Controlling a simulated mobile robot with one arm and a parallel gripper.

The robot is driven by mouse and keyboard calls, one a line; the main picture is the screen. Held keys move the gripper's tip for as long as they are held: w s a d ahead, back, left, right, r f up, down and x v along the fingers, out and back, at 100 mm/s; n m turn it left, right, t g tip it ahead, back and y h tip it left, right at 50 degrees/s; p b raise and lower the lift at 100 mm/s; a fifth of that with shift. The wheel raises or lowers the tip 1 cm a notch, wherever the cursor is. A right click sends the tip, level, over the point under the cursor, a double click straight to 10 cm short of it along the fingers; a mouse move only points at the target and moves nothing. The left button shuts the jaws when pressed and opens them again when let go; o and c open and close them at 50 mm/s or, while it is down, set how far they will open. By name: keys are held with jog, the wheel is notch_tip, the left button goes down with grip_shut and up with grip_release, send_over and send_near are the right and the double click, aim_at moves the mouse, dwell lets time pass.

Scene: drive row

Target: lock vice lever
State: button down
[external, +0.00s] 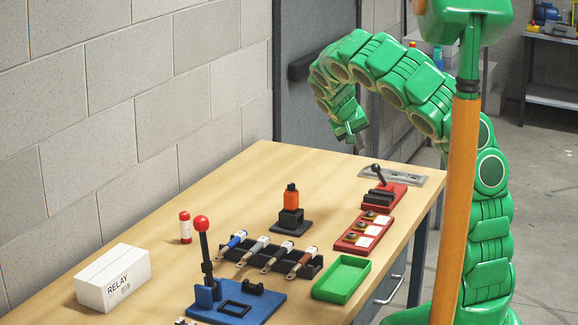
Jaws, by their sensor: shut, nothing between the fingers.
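A small red-based fixture (398,194) with dark ribbed jaws looks like the vice. It sits near the right far end of the wooden table. Its short black lever (379,175) with a round knob stands up, tilted, at its far side. My gripper (350,134) is shut and empty. It hangs in the air above the table's far end, up and left of the lever in the picture and apart from it. The fingertips are small and partly hidden.
A blue fixture (262,308) with a tall red-knobbed lever (202,225), a green tray (342,278), a tool rack (265,262), an orange-topped piece (291,196), a red three-piece holder (364,234), and a RELAY box (113,277) stand on the table. A grey plate (405,176) lies behind the vice.

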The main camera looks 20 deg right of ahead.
jog(key=shift+t, duration=0.3)
jog(key=w+a, duration=0.1)
jog(key=a+f, duration=0.1)
jog(key=w+a+f, duration=0.1)
jog(key=shift+w+a+f, duration=0.25)
jog(key=shift+w+a, duration=0.05)
jog(key=shift+w, duration=0.05)
send_near(377, 175)
jog(key=w+f, duration=0.4)
jog(key=shift+w, duration=0.2)
jog(key=shift+s+d+r+m+y, duration=0.1)
jog(key=shift+s+d+m+y, duration=0.05)
jog(key=shift+d+m+y, duration=0.15)
dwell(0.6)
